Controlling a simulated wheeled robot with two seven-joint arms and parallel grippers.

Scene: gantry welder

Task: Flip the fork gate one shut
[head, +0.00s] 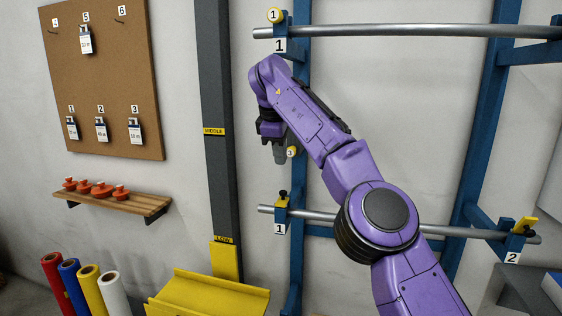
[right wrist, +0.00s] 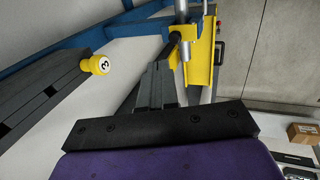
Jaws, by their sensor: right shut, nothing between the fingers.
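The lower fork marked 1 (head: 280,229) is a blue bracket under the left part of a steel pipe. Its yellow gate piece (head: 282,204) with a black knob sits at the pipe; whether it is shut is hard to tell. In the right wrist view a yellow piece (right wrist: 189,34) and the pipe (right wrist: 183,12) show beyond my fingertips. My right gripper (head: 280,156) points down, above and apart from that gate; it also shows in the wrist view (right wrist: 160,78) with its fingers together and empty. My left gripper is not in view.
A yellow knob marked 3 (head: 291,152) is beside my right gripper. Another fork, marked 2 (head: 512,257), has a tilted yellow gate (head: 526,223). An upper pipe (head: 400,31) crosses above. A yellow trough (head: 210,295) stands below left, near coloured rolls (head: 92,284).

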